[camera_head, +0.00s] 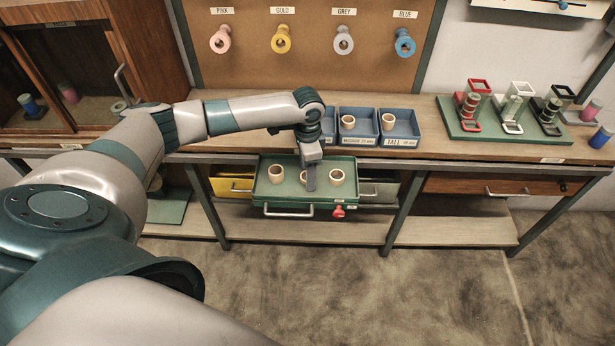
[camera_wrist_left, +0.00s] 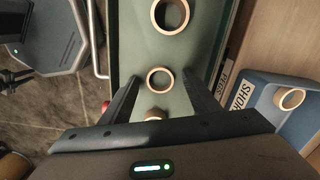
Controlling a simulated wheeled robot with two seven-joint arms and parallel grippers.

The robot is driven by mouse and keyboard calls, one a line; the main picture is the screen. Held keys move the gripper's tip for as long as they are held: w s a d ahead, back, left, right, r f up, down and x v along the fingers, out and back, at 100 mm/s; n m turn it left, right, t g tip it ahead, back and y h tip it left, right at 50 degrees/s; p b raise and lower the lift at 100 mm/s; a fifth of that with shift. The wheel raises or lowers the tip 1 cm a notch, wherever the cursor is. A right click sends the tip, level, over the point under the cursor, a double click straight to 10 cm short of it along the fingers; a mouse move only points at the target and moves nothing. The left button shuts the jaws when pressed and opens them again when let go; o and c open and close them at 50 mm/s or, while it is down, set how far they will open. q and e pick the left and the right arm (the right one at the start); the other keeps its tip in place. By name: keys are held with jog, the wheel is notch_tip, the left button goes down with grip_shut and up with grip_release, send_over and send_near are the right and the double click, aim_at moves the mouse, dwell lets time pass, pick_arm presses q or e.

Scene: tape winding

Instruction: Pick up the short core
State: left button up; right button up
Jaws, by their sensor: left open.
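Three pale ring-shaped cores stand in the green tray of the pulled-out drawer (camera_head: 295,197). They are the left core (camera_head: 276,174), a middle core (camera_head: 304,177) partly behind my gripper, and the right core (camera_head: 336,177). In the left wrist view, the middle core (camera_wrist_left: 149,80) shows between my fingertips, below them, and looks smaller than the left core (camera_wrist_left: 158,20). The right core (camera_wrist_left: 154,113) is partly hidden by my gripper. Which one is short I cannot tell for certain. My left gripper (camera_head: 309,186) is open and points down over the tray; its fingers (camera_wrist_left: 161,80) hold nothing.
Blue bins stand on the bench behind the drawer: a tall-labelled bin (camera_head: 399,140), a medium one (camera_head: 358,141), and a short-labelled bin (camera_wrist_left: 258,105) holding a core (camera_wrist_left: 290,98). The drawer has a front handle (camera_head: 288,213) and red knob (camera_head: 338,212). A green spindle board (camera_head: 460,133) is at right.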

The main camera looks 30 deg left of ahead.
pick_arm(q)
jog(key=shift+c, duration=0.7)
jog(key=c, duration=1)
jog(key=shift+r, duration=0.1)
